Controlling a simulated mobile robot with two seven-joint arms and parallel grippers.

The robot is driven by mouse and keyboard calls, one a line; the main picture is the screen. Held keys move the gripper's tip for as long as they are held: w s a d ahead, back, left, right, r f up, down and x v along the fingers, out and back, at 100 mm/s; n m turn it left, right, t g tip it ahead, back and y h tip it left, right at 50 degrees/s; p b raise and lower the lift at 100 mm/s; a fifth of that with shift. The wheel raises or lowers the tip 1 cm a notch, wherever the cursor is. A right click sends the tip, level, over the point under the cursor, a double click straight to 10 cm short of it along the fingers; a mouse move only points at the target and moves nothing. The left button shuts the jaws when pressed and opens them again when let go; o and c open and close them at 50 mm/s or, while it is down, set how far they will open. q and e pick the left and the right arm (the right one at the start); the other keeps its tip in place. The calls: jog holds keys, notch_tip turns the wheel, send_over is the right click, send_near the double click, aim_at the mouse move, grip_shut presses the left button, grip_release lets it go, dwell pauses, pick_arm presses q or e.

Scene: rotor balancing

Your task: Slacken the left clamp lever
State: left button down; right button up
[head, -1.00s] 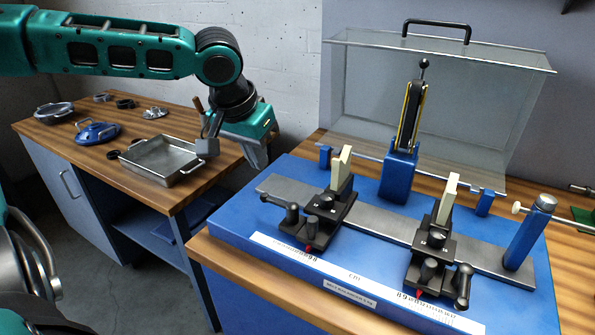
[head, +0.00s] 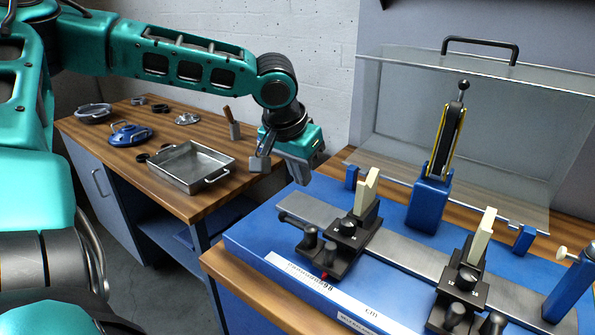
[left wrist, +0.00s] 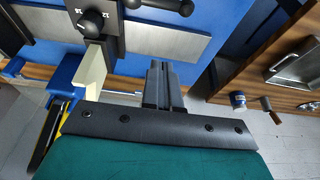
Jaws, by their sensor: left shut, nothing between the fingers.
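My right gripper is in no view.
A pale V-shaped rest (head: 367,192) stands up from the left block. The right block (head: 463,289) sits farther along the rail (head: 400,251). A blue post (head: 430,200) and a clear cover (head: 520,130) stand behind. A metal tray (head: 190,165) lies on the left bench.

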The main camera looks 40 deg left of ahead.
pick_arm(q)
jog(key=b+x, duration=0.1)
jog(key=x, duration=0.5)
jog(key=shift+f, duration=0.3)
jog(key=s, duration=0.2)
jog(key=shift+s+d+f+p, duration=0.15)
jog(key=shift+s+p, duration=0.25)
jog(key=shift+s+f, duration=0.2)
jog(key=shift+s, duration=0.25)
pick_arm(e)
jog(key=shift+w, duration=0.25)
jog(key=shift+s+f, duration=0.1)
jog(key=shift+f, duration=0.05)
